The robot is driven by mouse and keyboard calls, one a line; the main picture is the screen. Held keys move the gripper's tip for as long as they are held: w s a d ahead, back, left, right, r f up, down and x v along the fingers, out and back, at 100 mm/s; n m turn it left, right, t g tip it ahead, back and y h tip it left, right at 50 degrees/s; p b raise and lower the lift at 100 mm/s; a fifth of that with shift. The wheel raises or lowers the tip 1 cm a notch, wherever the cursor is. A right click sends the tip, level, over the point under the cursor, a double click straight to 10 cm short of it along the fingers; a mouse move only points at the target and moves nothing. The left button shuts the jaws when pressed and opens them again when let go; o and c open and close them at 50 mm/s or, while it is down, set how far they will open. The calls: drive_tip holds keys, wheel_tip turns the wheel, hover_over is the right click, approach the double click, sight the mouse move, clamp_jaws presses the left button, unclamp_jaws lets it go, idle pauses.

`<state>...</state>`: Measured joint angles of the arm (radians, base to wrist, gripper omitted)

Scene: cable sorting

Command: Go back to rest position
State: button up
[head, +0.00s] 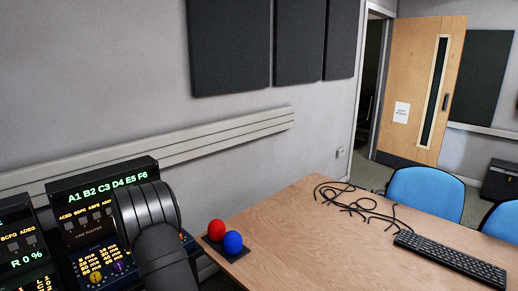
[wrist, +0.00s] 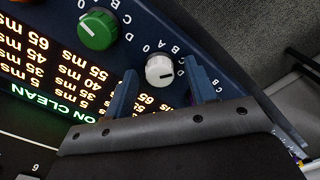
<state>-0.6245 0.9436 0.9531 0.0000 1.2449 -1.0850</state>
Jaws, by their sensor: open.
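My gripper (wrist: 161,76) shows in the wrist view with its two blue fingers apart. A white dial knob (wrist: 159,70) appears between the fingertips; I cannot tell whether they touch it. A green dial knob (wrist: 97,30) sits to its left on the same dark blue panel, clear of the fingers. In the head view my dark arm stands in front of the lit console (head: 85,215) and hides part of it. The fingers cannot be made out clearly there.
A wooden table (head: 300,235) lies to the right with a red ball (head: 216,230) and a blue ball (head: 233,242) on a dark base at its near left corner. Black cables (head: 360,205) and a keyboard (head: 450,260) lie farther right. Blue chairs (head: 428,190) stand behind.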

drive_tip(key=shift+n, duration=1.3)
drive_tip(key=o, duration=1.1)
drive_tip(key=shift+r, duration=0.1)
drive_tip(key=w+d+r+n, duration=0.2)
drive_tip(key=w+d+r, duration=0.1)
drive_tip(key=r, duration=0.6)
drive_tip(key=w+d+r+n, duration=0.2)
drive_tip(key=r+n, duration=0.1)
drive_tip(key=r, duration=0.7)
wheel_tip(320, 180, down, 10)
drive_tip(key=shift+w+f, duration=0.1)
wheel_tip(320, 180, up, 10)
drive_tip(key=shift+r, duration=0.1)
